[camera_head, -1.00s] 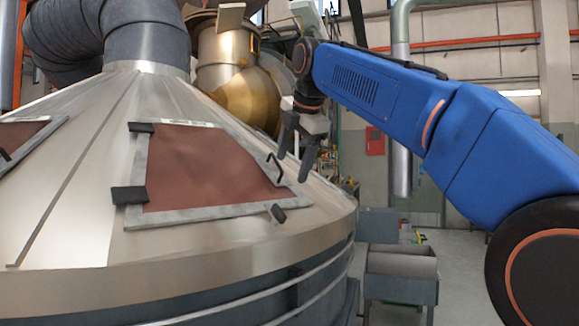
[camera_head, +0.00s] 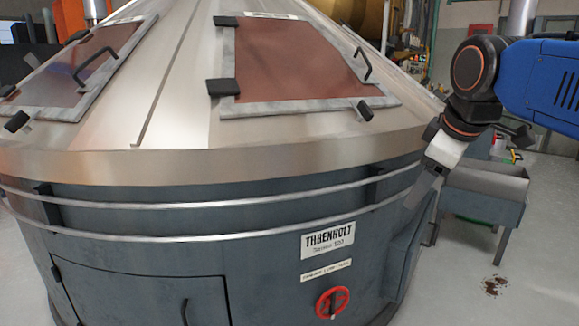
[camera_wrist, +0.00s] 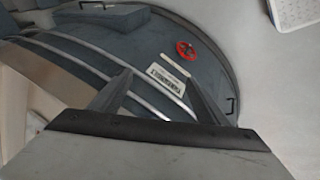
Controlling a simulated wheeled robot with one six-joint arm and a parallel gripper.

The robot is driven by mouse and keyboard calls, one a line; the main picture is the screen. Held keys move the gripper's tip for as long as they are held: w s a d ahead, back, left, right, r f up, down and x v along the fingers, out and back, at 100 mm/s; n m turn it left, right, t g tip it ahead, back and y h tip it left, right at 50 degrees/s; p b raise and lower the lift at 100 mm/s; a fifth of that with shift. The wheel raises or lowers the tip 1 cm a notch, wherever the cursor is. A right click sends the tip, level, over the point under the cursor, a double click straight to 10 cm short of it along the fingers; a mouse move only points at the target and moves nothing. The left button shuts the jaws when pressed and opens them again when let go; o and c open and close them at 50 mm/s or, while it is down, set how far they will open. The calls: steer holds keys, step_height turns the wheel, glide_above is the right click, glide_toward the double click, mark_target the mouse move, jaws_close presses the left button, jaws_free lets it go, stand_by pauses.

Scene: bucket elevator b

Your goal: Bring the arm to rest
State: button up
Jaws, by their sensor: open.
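My gripper (camera_head: 424,190) hangs at the right of the head view, pointing down and to the left beside the rounded wall of the large metal vessel (camera_head: 250,240). In the wrist view my gripper (camera_wrist: 160,95) shows its two fingers spread apart, with nothing between them. Beyond the fingers the wrist view shows the vessel's dark side, its rails and its label plate. I cannot tell how wide the gap between the fingers and the vessel wall is. My blue arm comes in from the right edge of the head view.
The vessel's sloped top bears a red-brown hatch (camera_head: 290,62) with a handle and clamps. A red handwheel (camera_head: 332,302) and a label plate (camera_head: 328,240) are on its side. A grey trough on legs (camera_head: 487,182) stands behind my gripper. Open floor (camera_head: 540,260) lies at the right.

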steer(key=s+f+m, duration=0.3)
steer(key=s+f, duration=0.2)
steer(key=f, duration=0.3)
steer(key=s+d+f+m, duration=0.1)
steer(key=s+f+m, duration=0.2)
steer(key=s+f, duration=0.2)
steer(key=s+f+m+g, duration=0.1)
steer(key=s+f+m, duration=0.2)
steer(key=f, duration=0.9)
steer(key=s, duration=0.2)
steer(key=shift+s+d+m, duration=0.3)
steer(key=shift+d, duration=0.1)
steer(key=shift+c, duration=0.6)
